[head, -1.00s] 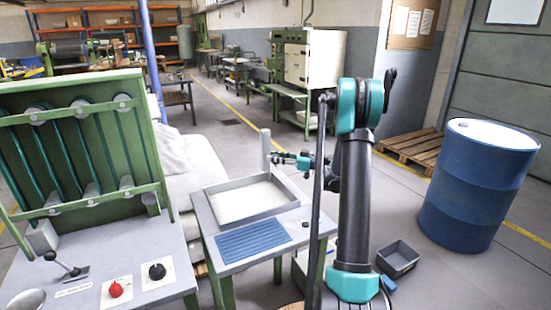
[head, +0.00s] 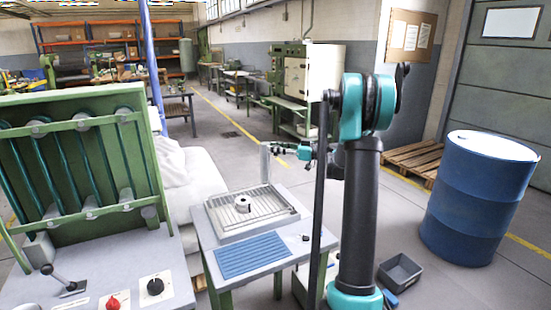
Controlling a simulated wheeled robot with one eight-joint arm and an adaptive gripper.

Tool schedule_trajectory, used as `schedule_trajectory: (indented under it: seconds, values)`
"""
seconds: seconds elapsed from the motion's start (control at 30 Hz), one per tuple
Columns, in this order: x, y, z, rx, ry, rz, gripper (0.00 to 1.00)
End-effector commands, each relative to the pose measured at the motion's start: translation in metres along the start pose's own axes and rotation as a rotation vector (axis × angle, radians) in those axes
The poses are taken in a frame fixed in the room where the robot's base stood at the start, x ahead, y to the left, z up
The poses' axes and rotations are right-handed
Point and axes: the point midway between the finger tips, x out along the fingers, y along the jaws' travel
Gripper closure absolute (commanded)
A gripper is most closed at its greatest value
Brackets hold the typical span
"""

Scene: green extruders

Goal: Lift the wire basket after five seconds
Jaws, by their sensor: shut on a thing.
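The wire basket (head: 270,207) shows as a grey grid in the shallow grey tray (head: 233,235) on the small green-legged table. A white ring-shaped piece (head: 243,204) sits on the grid. A grey upright post (head: 265,165) stands at the tray's back edge. My gripper (head: 275,149) reaches left to the post, above the tray's back edge, and is shut. It seems to hold the basket by a part at the post, but the grip itself is too small to make out. My teal and black arm stands to the right of the table.
A blue ribbed mat (head: 254,260) lies in front of the tray. A green machine (head: 80,165) with a lever and knobs stands at left. A blue drum (head: 478,200), a grey bin (head: 400,273) and pallets (head: 412,158) are at right. The aisle behind is clear.

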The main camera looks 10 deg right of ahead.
Motion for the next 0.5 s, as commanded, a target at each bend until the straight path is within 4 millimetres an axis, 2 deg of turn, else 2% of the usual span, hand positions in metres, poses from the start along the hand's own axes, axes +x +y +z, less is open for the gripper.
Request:
schedule_trajectory:
  seconds: [0.3,0.33,0.5]
  values:
    - [-0.0005,0.0012,-0.0058,0.001,0.009,0.002,1.00]
    - [-0.0006,0.0013,-0.0058,0.001,0.009,0.003,0.70]
    - [-0.0004,0.0009,-0.0048,0.001,0.007,0.002,0.50]
